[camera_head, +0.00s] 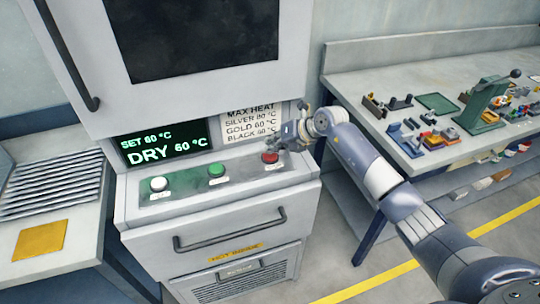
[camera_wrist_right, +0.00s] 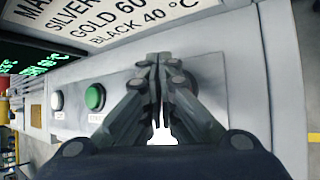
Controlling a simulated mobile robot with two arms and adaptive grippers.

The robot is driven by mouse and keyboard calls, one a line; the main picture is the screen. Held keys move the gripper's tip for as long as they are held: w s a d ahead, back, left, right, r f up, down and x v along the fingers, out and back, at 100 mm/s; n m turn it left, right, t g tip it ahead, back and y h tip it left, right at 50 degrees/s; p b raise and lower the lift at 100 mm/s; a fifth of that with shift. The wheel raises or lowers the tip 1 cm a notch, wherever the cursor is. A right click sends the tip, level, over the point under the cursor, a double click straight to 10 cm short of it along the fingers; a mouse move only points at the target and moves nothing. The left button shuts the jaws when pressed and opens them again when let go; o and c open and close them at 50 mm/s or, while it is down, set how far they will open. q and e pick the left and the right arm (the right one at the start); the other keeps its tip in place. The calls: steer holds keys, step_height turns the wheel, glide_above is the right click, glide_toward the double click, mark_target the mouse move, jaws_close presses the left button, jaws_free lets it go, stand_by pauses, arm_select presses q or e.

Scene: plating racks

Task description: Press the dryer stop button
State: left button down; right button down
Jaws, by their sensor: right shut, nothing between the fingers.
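The dryer (camera_head: 215,190) has a sloped panel with a red button (camera_head: 270,157) at its right, a green button (camera_head: 216,170) in the middle and a white button (camera_head: 158,184) at the left. The red one is taken as the stop button; its label is too small to read. My right gripper (camera_head: 282,143) is shut and empty, with its fingertips at or just above the red button; I cannot tell if they touch. My left gripper is not in view.
A display (camera_head: 165,145) reads "SET 60 °C, DRY 60 °C". A heat-limit sign (camera_head: 252,122) is beside it, close to my gripper. A drawer handle (camera_head: 230,230) sticks out below the panel. A workbench (camera_head: 350,92) with tools stands at the right.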

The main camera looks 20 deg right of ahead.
steer(key=shift+f+b, duration=0.35)
steer(key=shift+f, duration=0.2)
stand_by(0.6)
steer(key=shift+r, duration=0.15)
steer(key=shift+r+p, duration=0.75)
steer(key=shift+r, duration=0.1)
step_height(320, 180, up, 5)
steer(key=p, duration=0.4)
stand_by(0.4)
stand_by(0.4)
